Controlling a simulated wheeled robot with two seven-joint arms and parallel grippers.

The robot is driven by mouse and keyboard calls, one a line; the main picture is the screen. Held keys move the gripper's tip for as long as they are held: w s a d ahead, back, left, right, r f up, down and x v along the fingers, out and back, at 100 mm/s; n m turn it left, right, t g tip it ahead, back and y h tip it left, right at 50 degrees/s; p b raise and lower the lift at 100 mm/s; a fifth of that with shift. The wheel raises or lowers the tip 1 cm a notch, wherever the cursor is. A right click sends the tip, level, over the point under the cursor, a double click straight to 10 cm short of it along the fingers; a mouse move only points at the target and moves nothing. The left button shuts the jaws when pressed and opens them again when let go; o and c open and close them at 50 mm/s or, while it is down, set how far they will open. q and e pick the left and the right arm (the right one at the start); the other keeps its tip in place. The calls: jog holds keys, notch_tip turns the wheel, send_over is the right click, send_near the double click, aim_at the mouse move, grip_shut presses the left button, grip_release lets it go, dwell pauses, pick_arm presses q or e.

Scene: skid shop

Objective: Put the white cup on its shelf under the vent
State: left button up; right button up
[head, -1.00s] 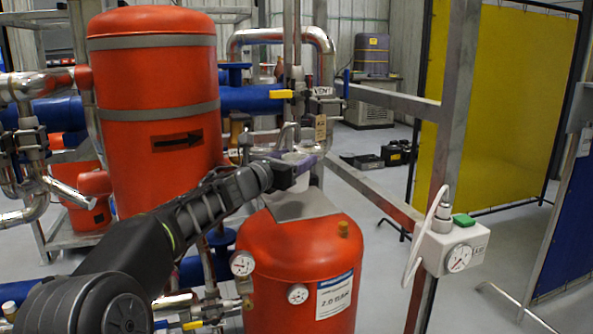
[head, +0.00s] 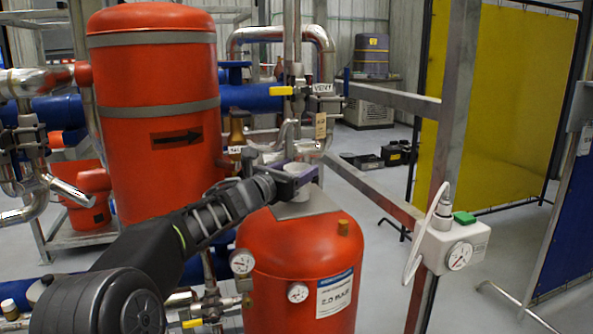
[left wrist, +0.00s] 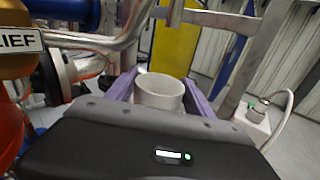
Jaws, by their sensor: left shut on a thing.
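The white cup (left wrist: 159,92) is upright between the two purple fingers of my left gripper (left wrist: 158,95) in the left wrist view. The left gripper is shut on it. In the head view the left gripper (head: 294,176) holds the cup (head: 300,191) over the grey plate (head: 304,206) on top of the short red tank. The cup is partly hidden by the fingers. I cannot tell whether its base touches the plate. The vent tag (head: 322,89) hangs on the pipework above and behind the plate. My right gripper is not in view.
A tall red tank (head: 150,120) and pipes stand at the left and behind. A grey steel post (head: 455,100) with a gauge box (head: 452,248) stands at the right.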

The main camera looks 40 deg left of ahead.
pick_arm(q)
jog(key=o, duration=1.5)
jog(key=shift+f, duration=0.1)
jog(key=shift+c, duration=0.2)
jog(key=s, duration=1.2)
jog(key=shift+d+b, duration=0.45)
